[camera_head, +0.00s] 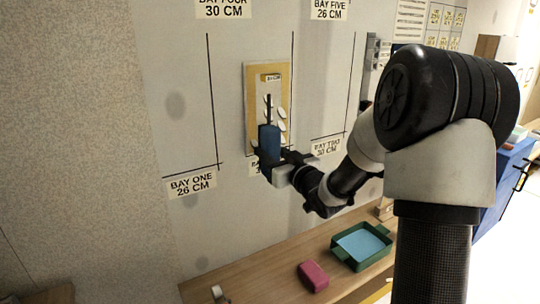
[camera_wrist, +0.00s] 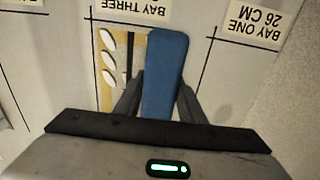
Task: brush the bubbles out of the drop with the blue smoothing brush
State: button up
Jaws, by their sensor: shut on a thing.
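The drop (camera_head: 283,78) is a yellow-bordered strip on the wall, with several pale oval bubbles (camera_head: 281,126) in its middle and a dark vertical bar beside them. The bubbles also show in the wrist view (camera_wrist: 108,57). My gripper (camera_head: 268,160) is shut on the blue smoothing brush (camera_head: 269,143), held upright in front of the drop's lower left part. In the wrist view the blue brush (camera_wrist: 165,70) stands between my two fingers and covers part of the drop. I cannot tell whether the brush touches the drop.
A wooden table (camera_head: 245,270) runs below the wall. It bears a green tray (camera_head: 345,262) with a light blue inside, a pink block (camera_head: 313,276) and a small white item (camera_head: 217,293). Labels such as the bay one label (camera_head: 191,184) and black lines mark the wall. My arm fills the right.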

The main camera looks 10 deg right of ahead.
aim_at(259, 143)
jog(key=shift+b, duration=0.3)
jog(key=x, duration=0.4)
jog(key=shift+w+a+b, duration=0.15)
jog(key=shift+w+b, duration=0.15)
jog(key=shift+b, duration=0.1)
jog(key=shift+x, duration=0.95)
jog(key=shift+x, duration=1.2)
dwell(0.8)
dwell(0.5)
jog(key=shift+w+d, duration=0.75)
jog(key=shift+d, duration=1.5)
jog(key=shift+w+d, duration=0.7)
jog(key=shift+d, duration=1.55)
jog(key=shift+w+d, duration=0.75)
jog(key=shift+d, duration=1.55)
jog(key=shift+s+a, duration=0.2)
jog(key=shift+a, duration=0.4)
jog(key=shift+s+a, duration=0.3)
jog(key=shift+a, duration=0.6)
jog(key=shift+s+a, duration=0.3)
jog(key=shift+a, duration=0.65)
jog(key=shift+s+a, duration=0.3)
jog(key=shift+a, duration=0.6)
